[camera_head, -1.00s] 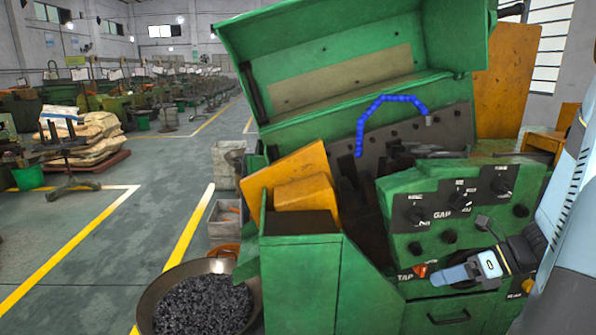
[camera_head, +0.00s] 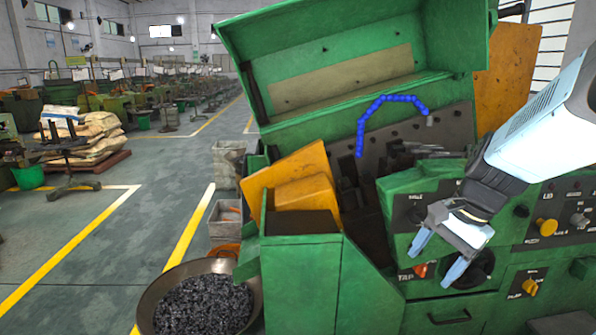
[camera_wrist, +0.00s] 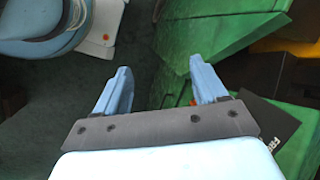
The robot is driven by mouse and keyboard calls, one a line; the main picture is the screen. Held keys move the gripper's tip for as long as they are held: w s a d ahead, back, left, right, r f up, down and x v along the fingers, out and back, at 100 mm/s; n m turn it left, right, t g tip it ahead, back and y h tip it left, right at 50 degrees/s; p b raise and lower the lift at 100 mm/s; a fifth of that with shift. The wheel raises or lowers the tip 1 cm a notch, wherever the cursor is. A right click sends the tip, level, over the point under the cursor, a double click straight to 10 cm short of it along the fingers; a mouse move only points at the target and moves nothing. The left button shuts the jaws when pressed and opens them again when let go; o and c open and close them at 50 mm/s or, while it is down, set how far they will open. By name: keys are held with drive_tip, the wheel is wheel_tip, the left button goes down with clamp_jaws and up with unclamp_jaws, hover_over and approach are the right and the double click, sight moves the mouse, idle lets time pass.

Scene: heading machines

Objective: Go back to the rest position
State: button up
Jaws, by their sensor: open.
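My gripper (camera_head: 437,262) is in front of the control panel of the green heading machine (camera_head: 302,285), at the right of the head view. Its two light blue fingers are apart with nothing between them, and they point down and to the left. In the wrist view my gripper (camera_wrist: 160,88) also shows open and empty, with green machine panels (camera_wrist: 222,40) beyond and to the right of the fingers. My arm comes in from the right edge and hides part of the panel's knobs.
A wide pan of dark metal pieces (camera_head: 203,305) stands at the machine's lower left. Grey bins (camera_head: 226,218) stand behind it. A yellow knob (camera_head: 546,227) sticks out right of my gripper. The floor aisle (camera_head: 150,215) at left is clear.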

drive_tip(key=s+a+r+n+t+h, duration=0.2)
drive_tip(key=s+r+n+t+h, duration=0.1)
drive_tip(key=r+n, duration=0.6)
drive_tip(key=shift+s+n+t, duration=0.55)
drive_tip(key=shift+n+t, duration=0.15)
drive_tip(key=shift+n, duration=0.4)
